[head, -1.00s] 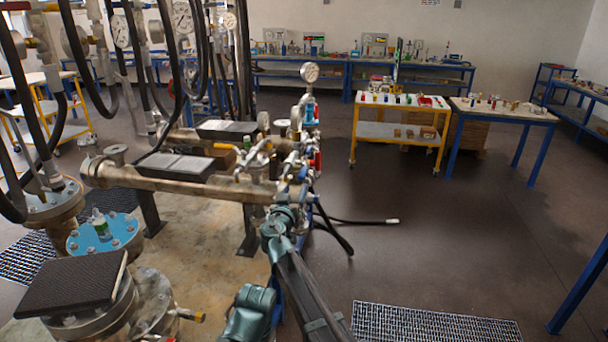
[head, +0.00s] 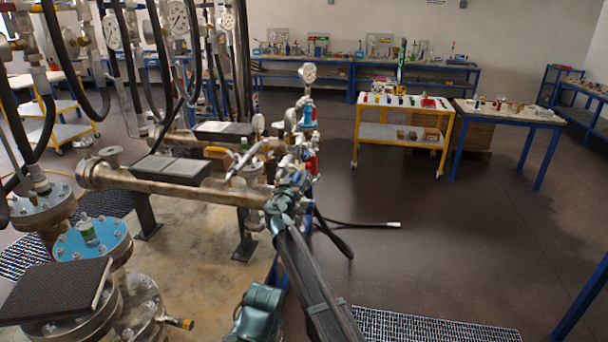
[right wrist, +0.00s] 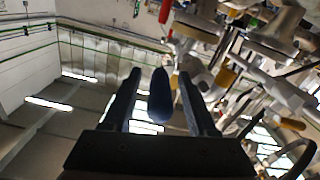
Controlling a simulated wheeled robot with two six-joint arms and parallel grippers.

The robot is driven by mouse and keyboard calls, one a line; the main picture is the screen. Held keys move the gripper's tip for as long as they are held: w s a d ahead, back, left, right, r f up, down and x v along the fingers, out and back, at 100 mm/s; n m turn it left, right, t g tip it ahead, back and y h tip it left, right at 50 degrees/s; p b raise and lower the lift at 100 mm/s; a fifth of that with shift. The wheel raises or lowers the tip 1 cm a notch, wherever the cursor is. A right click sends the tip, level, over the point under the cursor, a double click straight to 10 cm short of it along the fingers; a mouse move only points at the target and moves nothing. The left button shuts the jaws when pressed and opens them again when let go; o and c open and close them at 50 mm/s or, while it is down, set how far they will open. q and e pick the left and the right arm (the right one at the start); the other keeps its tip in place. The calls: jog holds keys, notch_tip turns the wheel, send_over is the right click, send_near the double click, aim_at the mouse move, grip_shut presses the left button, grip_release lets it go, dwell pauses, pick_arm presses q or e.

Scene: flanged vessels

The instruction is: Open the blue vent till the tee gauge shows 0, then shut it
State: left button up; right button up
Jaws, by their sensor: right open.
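The round white-faced gauge (head: 308,72) stands on top of the fittings at the end of the pipe; its needle is too small to read. A blue part (head: 307,114) shows just below it. My right gripper (head: 298,180) is at the fittings below the gauge, its fingers hard to make out there. In the right wrist view the right gripper (right wrist: 160,74) is open, and a dark blue rounded handle (right wrist: 160,97) shows between its two fingers, apart from both. I cannot tell for sure whether this is the vent's handle. My left gripper is not in view.
A red part (head: 312,163) sits close to my right gripper. The long pipe (head: 170,185) runs left to a flange. Flanged vessels (head: 85,240) and hanging hoses fill the left.

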jog(key=shift+w+d, duration=0.2)
jog(key=shift+w, duration=0.5)
jog(key=shift+c, duration=0.3)
jog(key=c, duration=0.7)
grip_shut()
